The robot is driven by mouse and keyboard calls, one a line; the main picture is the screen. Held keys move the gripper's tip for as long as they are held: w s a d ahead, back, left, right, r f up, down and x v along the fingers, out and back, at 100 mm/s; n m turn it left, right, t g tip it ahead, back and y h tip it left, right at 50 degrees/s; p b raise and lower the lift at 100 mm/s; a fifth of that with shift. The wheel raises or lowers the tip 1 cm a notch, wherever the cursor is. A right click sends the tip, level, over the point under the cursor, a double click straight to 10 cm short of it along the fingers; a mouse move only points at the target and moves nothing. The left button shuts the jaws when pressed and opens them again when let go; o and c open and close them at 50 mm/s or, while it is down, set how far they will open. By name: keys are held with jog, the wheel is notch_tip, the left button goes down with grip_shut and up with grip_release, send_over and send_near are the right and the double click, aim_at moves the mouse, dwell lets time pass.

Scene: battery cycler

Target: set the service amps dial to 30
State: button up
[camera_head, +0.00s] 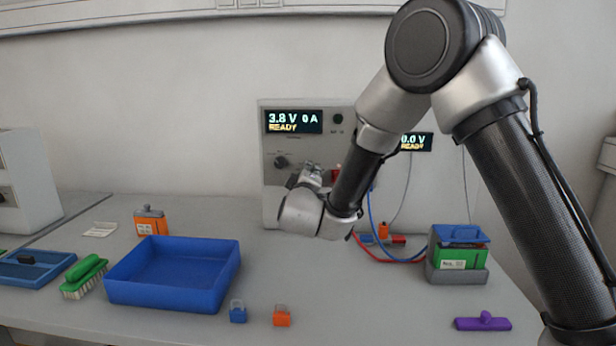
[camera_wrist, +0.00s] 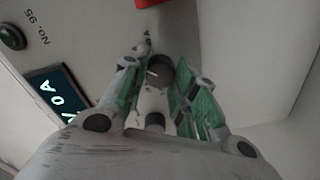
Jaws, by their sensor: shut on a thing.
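The cycler (camera_head: 268,205) stands at the back of the bench. Its display (camera_head: 293,121) reads 3.8 V 0 A READY, and part of it shows sideways in the wrist view (camera_wrist: 55,92). My gripper (camera_head: 312,174) is at the cycler's front, right of a dark knob (camera_head: 281,161). In the wrist view my gripper (camera_wrist: 159,82), with its green-padded fingers, is shut on a grey dial knob (camera_wrist: 159,70). The fingers hide part of this knob. Its scale and pointer cannot be read, nor can I read a label naming it as the service amps dial.
A second unit's display (camera_head: 416,142) shows behind my arm. Red and blue cables (camera_head: 375,225) lie right of my gripper. A blue tray (camera_head: 125,287), orange container (camera_head: 151,221), green brush (camera_head: 84,275) and grey holder (camera_head: 455,274) stand on the bench.

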jog(key=shift+f, duration=0.1)
jog(key=o, duration=1)
jog(key=shift+s, duration=0.1)
jog(key=s, duration=1.2)
jog(key=shift+a, duration=0.15)
